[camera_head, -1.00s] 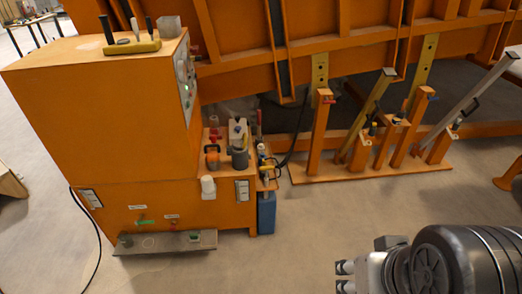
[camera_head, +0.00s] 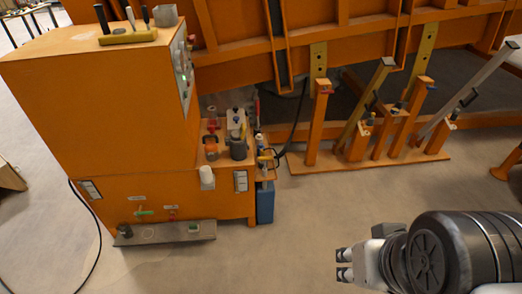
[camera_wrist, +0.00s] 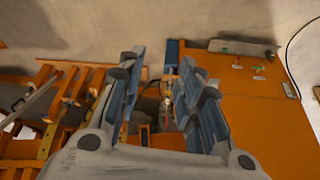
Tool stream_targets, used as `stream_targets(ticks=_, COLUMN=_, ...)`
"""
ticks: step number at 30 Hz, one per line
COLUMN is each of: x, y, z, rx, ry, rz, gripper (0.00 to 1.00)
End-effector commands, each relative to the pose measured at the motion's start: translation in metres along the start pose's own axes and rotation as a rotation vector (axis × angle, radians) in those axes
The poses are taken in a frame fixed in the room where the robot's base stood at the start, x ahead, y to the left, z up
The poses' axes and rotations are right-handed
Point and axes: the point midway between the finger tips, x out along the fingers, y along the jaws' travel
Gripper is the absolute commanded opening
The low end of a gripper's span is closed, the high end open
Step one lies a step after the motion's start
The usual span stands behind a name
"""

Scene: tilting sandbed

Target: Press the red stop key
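The red stop key (camera_head: 171,216) is a small red mark under a pale label on the lower front of the orange cabinet (camera_head: 100,110). A green key (camera_head: 145,212) sits to its left. In the wrist view the red key (camera_wrist: 237,67) shows small at the upper right, beside the green key (camera_wrist: 258,78). My gripper (camera_head: 344,265) is low at the right in the head view, well apart from the cabinet. In the wrist view my gripper (camera_wrist: 159,66) has its fingers spread with nothing held between them.
A grey ledge (camera_head: 165,234) juts out below the keys. A blue container (camera_head: 265,203) stands at the cabinet's right side. A lever stand (camera_head: 370,161) is at the back right. Bare floor (camera_head: 290,230) lies between my gripper and the cabinet.

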Motion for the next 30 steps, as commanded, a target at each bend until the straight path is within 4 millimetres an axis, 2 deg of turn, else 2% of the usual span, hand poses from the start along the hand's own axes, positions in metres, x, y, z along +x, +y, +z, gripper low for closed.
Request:
stream_targets(ticks=2, x=0.0, y=0.0, z=0.0, rx=0.0, ry=0.0, rz=0.0, gripper=0.25)
stream_targets(ticks=13, x=0.0, y=0.0, z=0.0, rx=0.0, ry=0.0, rz=0.0, gripper=0.0)
stream_targets(ticks=30, x=0.0, y=0.0, z=0.0, rx=0.0, ry=0.0, rz=0.0, gripper=0.0)
